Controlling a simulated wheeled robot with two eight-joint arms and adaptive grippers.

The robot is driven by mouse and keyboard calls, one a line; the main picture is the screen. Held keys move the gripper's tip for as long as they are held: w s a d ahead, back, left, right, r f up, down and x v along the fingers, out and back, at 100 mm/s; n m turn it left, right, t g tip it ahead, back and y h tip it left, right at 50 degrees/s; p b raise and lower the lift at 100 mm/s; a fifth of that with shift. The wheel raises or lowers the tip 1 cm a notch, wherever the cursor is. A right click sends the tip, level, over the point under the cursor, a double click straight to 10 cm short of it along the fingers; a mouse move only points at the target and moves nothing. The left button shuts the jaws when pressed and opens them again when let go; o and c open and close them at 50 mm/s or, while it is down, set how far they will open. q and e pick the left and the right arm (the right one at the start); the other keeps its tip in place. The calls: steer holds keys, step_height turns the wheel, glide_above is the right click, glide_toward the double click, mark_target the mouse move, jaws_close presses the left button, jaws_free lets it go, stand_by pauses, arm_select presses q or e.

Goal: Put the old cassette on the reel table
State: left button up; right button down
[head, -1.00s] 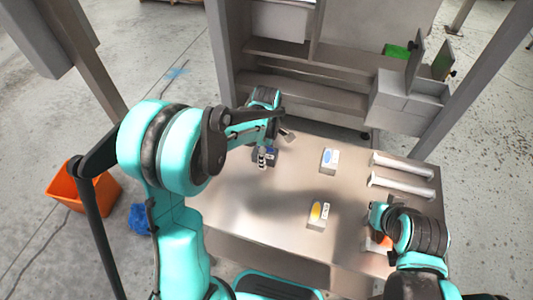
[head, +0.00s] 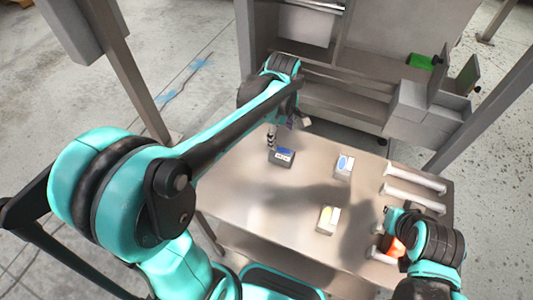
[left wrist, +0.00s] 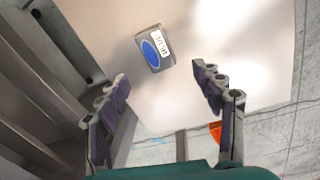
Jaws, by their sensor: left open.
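A dark grey box (head: 282,157) with a blue patch and white label stands near the table's far left edge. In the left wrist view a grey box (left wrist: 154,49) with a blue oval and white label lies beyond the fingertips. Two pale boxes stand further right: one with a blue oval (head: 344,166), one with a yellow oval (head: 327,219). I cannot tell which is the old cassette. My left gripper (head: 288,130) is open and empty, apart from the dark box; its spread fingers also show in the left wrist view (left wrist: 160,85). My right gripper (head: 390,240) is partly hidden by its arm.
The metal table (head: 255,200) has bare room at the left and middle. White tubes (head: 416,177) lie at its right side. An orange thing (head: 396,247) is by my right gripper. Grey shelving (head: 345,97) and a grey box-like unit (head: 420,115) stand behind the table.

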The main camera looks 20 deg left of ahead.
arm_select(q)
steer(key=s+a+r+m+t, duration=0.1)
steer(key=s+m+t, duration=0.5)
steer(key=s+m, duration=0.8)
steer(key=shift+s+a+r+m, duration=0.3)
steer(key=shift+a+r+m, duration=0.05)
steer(key=shift+a+m, duration=0.2)
step_height(320, 180, down, 4)
steer(key=b, duration=0.3)
steer(key=shift+r+b, duration=0.2)
steer(key=shift+b, duration=0.1)
